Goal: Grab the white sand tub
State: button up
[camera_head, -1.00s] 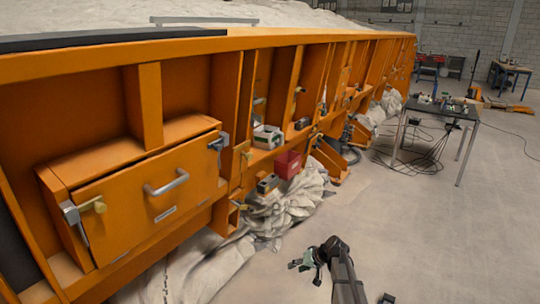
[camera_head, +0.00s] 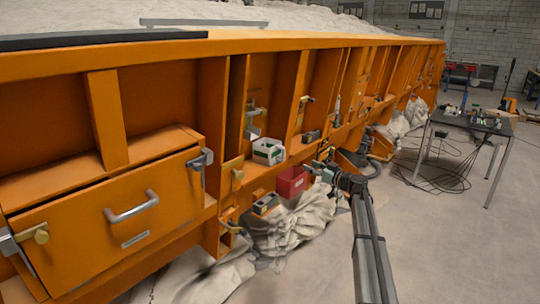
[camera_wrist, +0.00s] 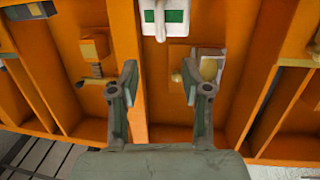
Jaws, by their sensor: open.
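The white sand tub (camera_head: 262,149) has a green label and sits on a ledge of the orange sandbed frame, right of the drawer. In the wrist view the white tub (camera_wrist: 150,28) is cut off by the top edge, beyond my fingertips. My gripper (camera_wrist: 158,78) is open, with nothing between its fingers. In the head view my gripper (camera_head: 319,167) is to the right of the tub and slightly lower, close to the red box and apart from the tub.
A red box (camera_head: 292,183) sits below and right of the tub. A small grey box (camera_head: 265,204) is lower left of it, and a dark one (camera_head: 311,137) is on the ledge to the right. Orange upright ribs (camera_head: 291,95) divide the bays.

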jog(key=p, duration=0.3)
send_near(283, 159)
jog(key=w+a+r, duration=0.2)
jog(key=w+a, duration=0.1)
jog(key=w, duration=0.2)
jog(key=x, duration=0.1)
jog(key=p+x, duration=0.1)
jog(key=x, duration=0.2)
jog(key=shift+r+p, duration=0.3)
jog(key=shift+p, duration=0.05)
jog(key=shift+w+a+f, duration=0.1)
jog(key=shift+w+a, duration=0.1)
jog(key=shift+w, duration=0.15)
grip_shut()
